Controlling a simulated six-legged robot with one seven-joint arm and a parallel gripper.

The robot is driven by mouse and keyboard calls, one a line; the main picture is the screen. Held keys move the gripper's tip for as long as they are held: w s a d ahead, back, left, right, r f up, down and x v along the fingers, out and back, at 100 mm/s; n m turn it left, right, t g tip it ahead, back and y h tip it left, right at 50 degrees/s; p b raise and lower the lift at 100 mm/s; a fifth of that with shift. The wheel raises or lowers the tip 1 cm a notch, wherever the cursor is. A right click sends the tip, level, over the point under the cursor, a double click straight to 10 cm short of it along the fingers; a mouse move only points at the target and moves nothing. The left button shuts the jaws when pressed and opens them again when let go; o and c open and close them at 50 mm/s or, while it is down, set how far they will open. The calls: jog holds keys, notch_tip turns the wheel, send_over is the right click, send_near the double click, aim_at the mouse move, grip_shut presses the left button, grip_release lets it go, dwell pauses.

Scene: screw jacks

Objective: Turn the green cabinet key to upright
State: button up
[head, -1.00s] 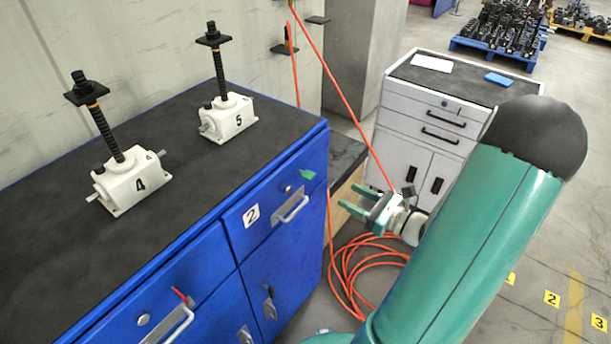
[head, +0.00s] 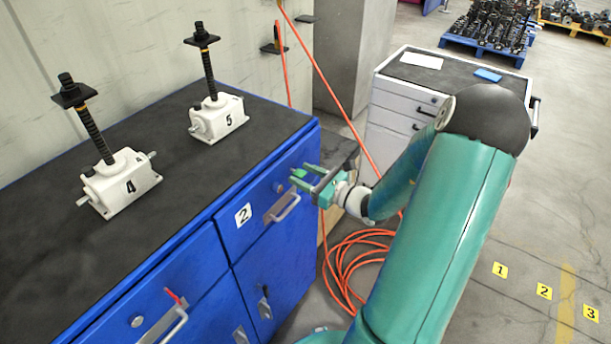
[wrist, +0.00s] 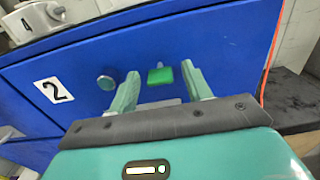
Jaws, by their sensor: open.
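The green key (wrist: 160,76) shows in the wrist view on the blue drawer front marked 2, with its broad head lying roughly crosswise. In the head view the green key (head: 298,173) is small and close to the fingers, partly hard to tell from them. My gripper (head: 303,177) is open and faces the drawer front of the blue cabinet (head: 225,283). In the wrist view the fingers of my gripper (wrist: 158,80) appear on either side of the key, with gaps on both sides. I see no contact. The key's depth between the fingers is unclear.
A round lock (wrist: 106,82) sits left of the key. A bar handle (head: 283,207) is below. A red key (head: 174,296) is on the nearer drawer. Jacks 4 (head: 122,184) and 5 (head: 217,118) stand on top. Orange hose (head: 350,265) lies coiled on the floor.

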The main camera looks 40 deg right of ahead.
jog(key=c, duration=1)
jog(key=shift+n, duration=0.4)
jog(key=shift+o, duration=0.2)
jog(key=n, duration=0.3)
jog(key=shift+a+n, duration=0.1)
jog(key=shift+n, duration=0.2)
jog(key=n, duration=0.4)
jog(key=shift+n, duration=0.3)
jog(key=n, duration=0.4)
jog(key=shift+n, duration=2.5)
jog(key=shift+c, duration=0.2)
jog(key=shift+o, duration=0.2)
